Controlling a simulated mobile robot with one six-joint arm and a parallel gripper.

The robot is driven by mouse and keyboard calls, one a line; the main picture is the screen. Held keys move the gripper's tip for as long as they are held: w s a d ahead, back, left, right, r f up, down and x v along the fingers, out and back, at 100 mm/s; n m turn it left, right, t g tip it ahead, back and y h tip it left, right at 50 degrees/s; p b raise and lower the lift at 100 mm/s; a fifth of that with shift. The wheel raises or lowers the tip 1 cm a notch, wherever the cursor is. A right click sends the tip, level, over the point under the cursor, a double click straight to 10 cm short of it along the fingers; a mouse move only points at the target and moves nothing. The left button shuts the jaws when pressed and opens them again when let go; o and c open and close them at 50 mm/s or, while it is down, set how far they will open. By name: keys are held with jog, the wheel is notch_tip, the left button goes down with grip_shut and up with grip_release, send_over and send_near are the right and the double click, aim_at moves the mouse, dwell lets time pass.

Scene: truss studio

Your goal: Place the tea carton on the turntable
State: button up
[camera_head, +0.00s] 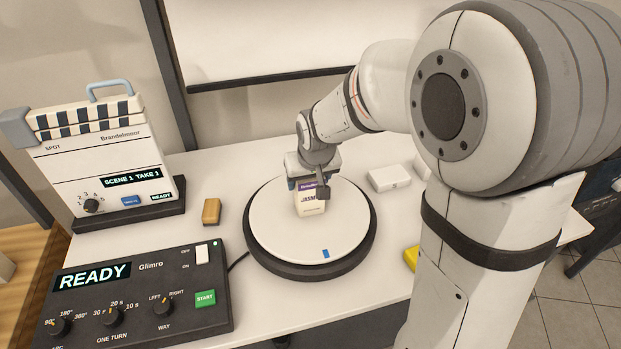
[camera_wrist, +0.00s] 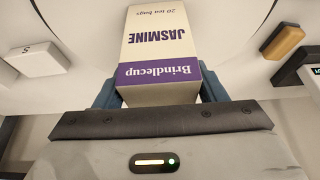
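The tea carton (camera_head: 310,206) is a small cream box with a purple band, over the middle of the white turntable (camera_head: 275,222). In the wrist view the carton (camera_wrist: 158,42) reads "JASMINE" and "Brindlecup". My gripper (camera_head: 308,189) reaches down from above, one finger on each side of the carton's upper part. In the wrist view the blue finger pads (camera_wrist: 160,92) lie against both sides of the carton, and the gripper looks shut on it. The carton looks upright. Whether its base touches the turntable cannot be told.
A black control box (camera_head: 140,295) reading "READY" stands at front left. Behind it is a clapperboard-like device (camera_head: 105,150). A brown block (camera_head: 211,211) lies left of the turntable. White blocks (camera_head: 389,178) and a yellow block (camera_head: 411,258) lie right.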

jog(key=o, duration=0.3)
jog(key=a+v, duration=0.1)
jog(key=v, duration=1)
jog(key=s+d+f, duration=0.1)
jog(key=s+d, duration=0.2)
jog(key=s, duration=0.2)
jog(key=s+d+f+m+g, duration=0.1)
jog(key=s+d, duration=0.3)
jog(key=s, duration=0.2)
jog(key=s+d+f+m+g, duration=0.1)
jog(key=s+d+f, duration=0.1)
jog(key=s+d, duration=0.2)
jog(key=shift+s+d+h+p, duration=0.2)
jog(key=shift+s+h+p, duration=0.2)
jog(key=shift+s, duration=0.65)
jog(key=shift+r, duration=0.1)
